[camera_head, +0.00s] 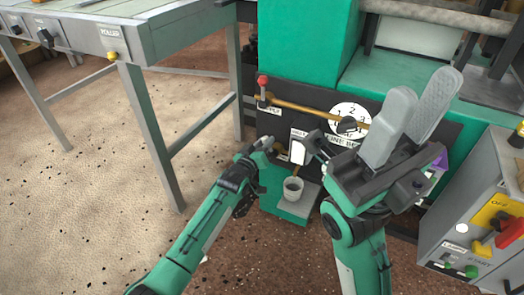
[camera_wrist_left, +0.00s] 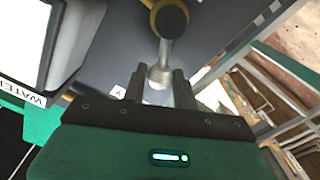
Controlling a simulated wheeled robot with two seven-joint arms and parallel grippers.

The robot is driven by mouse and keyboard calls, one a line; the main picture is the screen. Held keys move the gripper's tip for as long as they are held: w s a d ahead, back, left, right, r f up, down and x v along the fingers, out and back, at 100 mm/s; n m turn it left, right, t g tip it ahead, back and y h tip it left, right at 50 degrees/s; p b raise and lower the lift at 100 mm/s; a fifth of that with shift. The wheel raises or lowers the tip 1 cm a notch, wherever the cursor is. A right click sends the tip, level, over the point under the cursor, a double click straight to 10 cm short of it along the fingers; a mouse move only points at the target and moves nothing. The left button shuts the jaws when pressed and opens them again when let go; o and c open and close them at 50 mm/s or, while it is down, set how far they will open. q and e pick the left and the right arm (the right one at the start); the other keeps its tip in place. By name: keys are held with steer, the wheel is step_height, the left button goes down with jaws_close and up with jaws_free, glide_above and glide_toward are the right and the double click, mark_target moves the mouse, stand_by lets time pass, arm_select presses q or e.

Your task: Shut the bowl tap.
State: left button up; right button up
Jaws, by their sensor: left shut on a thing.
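The bowl tap shows in the left wrist view as a brass collar with a dark round end (camera_wrist_left: 168,18) and a pale metal stem (camera_wrist_left: 160,72). My left gripper (camera_wrist_left: 158,88) is shut on the stem, with one dark finger on each side. In the head view my left gripper (camera_head: 268,145) is at the dark front panel, just left of the white water panel (camera_head: 298,152), and hides most of the tap. My right gripper (camera_head: 412,120) is open and empty, its two grey fingers pointing up in front of the machine.
A brass pipe with a red-tipped lever (camera_head: 262,82) and a numbered dial (camera_head: 348,122) are above. A control box (camera_head: 470,235) stands right; a grey table (camera_head: 140,45) left.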

arm_select(q)
steer(key=shift+s+d+r+m+p, duration=0.2)
steer(key=shift+d+m+p, duration=0.25)
steer(key=shift+m, duration=0.3)
steer(key=shift+s+d+r+m+p, duration=0.1)
steer(key=shift+s+d+m+p, duration=0.1)
steer(key=shift+m+p, duration=0.45)
steer(key=m, duration=0.1)
steer(key=d+m, duration=0.1)
steer(key=m, duration=0.1)
steer(key=shift+s+d+p, duration=0.1)
steer(key=shift+s+p, duration=0.25)
steer(key=o, duration=0.8)
steer(key=shift+c, duration=0.2)
